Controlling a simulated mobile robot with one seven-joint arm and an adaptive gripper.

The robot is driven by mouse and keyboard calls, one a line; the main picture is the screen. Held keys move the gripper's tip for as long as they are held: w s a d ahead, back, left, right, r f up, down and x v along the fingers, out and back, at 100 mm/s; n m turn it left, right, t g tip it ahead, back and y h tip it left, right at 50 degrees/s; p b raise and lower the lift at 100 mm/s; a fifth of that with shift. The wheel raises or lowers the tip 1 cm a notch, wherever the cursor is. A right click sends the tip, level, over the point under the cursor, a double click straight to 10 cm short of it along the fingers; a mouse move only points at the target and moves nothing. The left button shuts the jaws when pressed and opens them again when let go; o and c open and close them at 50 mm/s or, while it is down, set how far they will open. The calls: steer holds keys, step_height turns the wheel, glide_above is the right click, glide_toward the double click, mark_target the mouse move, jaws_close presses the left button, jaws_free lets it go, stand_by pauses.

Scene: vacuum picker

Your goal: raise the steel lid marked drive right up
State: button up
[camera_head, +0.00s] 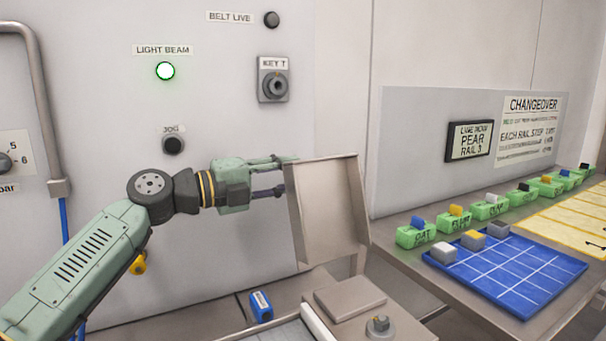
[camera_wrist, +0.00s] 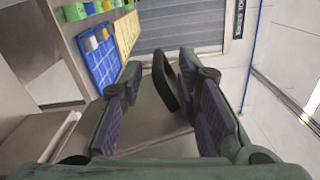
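A steel lid (camera_head: 330,212) stands steeply raised in the head view, with raised rims and a plain face; I can read no drive marking on it. My gripper (camera_head: 285,175) is at the lid's upper left edge, fingers pointing right, the tips partly hidden there. In the wrist view, my two dark fingers (camera_wrist: 160,78) are apart. A dark curved bar (camera_wrist: 165,82), seemingly a handle, shows between them, nearer the right finger; I cannot tell whether it touches. The lid also seems to show as the grey-brown panel (camera_wrist: 152,125) below the fingers.
A smaller flat steel cover (camera_head: 348,296) with a knob (camera_head: 380,325) beside it lies below the lid. At right, a bench carries a blue gridded tray (camera_head: 510,270) and several green labelled blocks (camera_head: 415,235). A panel wall with a lit green lamp (camera_head: 165,71) stands behind my arm.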

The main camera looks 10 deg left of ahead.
steer(key=v, duration=0.8)
steer(key=shift+s+a, duration=0.25)
steer(key=shift+a, duration=0.05)
steer(key=shift+f, duration=0.1)
